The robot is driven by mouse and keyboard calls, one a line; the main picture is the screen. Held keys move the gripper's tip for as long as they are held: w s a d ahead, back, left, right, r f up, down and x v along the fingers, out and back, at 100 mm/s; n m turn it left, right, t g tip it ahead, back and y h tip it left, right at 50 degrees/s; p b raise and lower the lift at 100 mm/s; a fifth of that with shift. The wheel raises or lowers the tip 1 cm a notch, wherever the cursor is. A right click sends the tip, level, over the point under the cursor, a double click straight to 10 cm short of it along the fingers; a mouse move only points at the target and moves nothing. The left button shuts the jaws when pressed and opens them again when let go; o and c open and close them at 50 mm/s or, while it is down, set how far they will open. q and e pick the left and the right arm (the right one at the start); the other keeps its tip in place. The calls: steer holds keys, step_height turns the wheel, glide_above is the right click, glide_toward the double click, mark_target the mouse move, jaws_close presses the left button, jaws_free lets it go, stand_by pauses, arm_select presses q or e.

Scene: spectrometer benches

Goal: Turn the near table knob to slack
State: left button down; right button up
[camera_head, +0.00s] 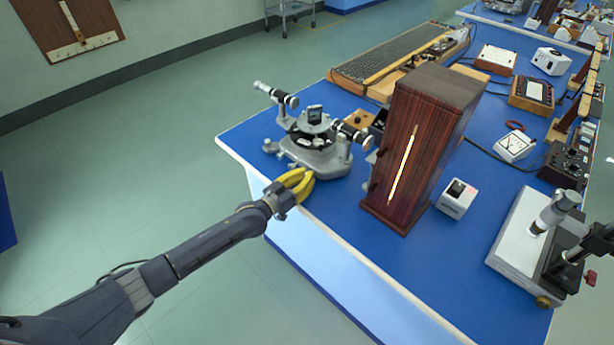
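The grey spectrometer (322,156) stands on the near left corner of the blue-topped bench, with two telescope-like tubes and a round central table (313,137). A small knob (271,146) shows on its left side. I cannot tell which small part is the near table knob; it may be hidden or too small to make out. My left gripper (308,174), with yellow fingers, is at the bench edge, just in front of the spectrometer's base. Its fingertips look close together, but I cannot tell whether they are shut or touch the base. My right gripper is not in view.
A tall dark wooden cabinet (424,140) with a bright slit stands right of the spectrometer, a small white box (457,198) beside it. A white-based instrument (515,240) is at the right. The floor (130,170) left of the bench is clear.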

arm_select(q)
steer(key=shift+r, duration=0.1)
steer(key=c, duration=1.3)
jaws_free()
steer(key=shift+o, duration=0.2)
steer(key=v, duration=1.2)
